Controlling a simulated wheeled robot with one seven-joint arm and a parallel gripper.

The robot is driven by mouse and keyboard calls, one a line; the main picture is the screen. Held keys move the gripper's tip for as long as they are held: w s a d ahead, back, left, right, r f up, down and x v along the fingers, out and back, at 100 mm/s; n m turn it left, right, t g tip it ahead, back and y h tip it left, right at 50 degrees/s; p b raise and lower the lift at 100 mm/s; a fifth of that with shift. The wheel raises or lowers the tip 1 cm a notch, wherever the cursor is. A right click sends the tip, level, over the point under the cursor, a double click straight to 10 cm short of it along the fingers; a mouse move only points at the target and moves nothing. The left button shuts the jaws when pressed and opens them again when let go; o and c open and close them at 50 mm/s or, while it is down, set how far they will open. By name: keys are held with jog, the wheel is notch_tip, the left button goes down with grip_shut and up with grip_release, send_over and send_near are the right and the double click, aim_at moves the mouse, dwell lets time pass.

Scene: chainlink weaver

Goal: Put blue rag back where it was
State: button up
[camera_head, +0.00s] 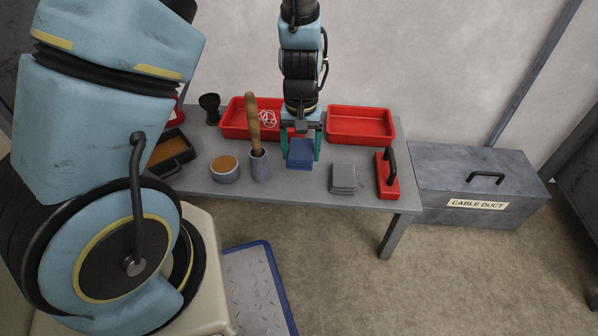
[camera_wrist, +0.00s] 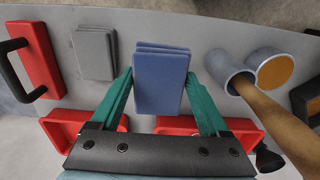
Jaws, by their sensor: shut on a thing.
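The blue rag (camera_head: 300,155) is a folded, layered block at the middle of the grey table. My gripper (camera_head: 300,147) points down over it, with one green finger on each side. In the wrist view the blue rag (camera_wrist: 160,85) lies between the fingertips (camera_wrist: 160,73), which meet its left and right edges. My gripper is shut on the rag. The rag is at or close to the table surface; I cannot tell whether it touches. Its underside is hidden.
A grey folded rag (camera_head: 343,178) and a red black-handled tool (camera_head: 388,178) are to the right. A cup (camera_head: 259,168) holding a wooden handle and an orange-topped tin (camera_head: 225,169) are to the left. Red trays (camera_head: 232,132) (camera_head: 360,137) stand behind.

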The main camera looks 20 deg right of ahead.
aim_at(301, 151)
notch_tip(301, 151, down, 7)
jog(key=b, duration=0.2)
jog(key=shift+f+b, duration=0.15)
jog(key=shift+b, duration=0.2)
jog(key=shift+f, duration=0.1)
jog(key=o, duration=1.2)
jog(key=shift+c, duration=0.2)
notch_tip(301, 151, up, 12)
jog(key=p, duration=0.5)
jog(key=shift+p, duration=0.3)
jog(key=shift+s, duration=0.1)
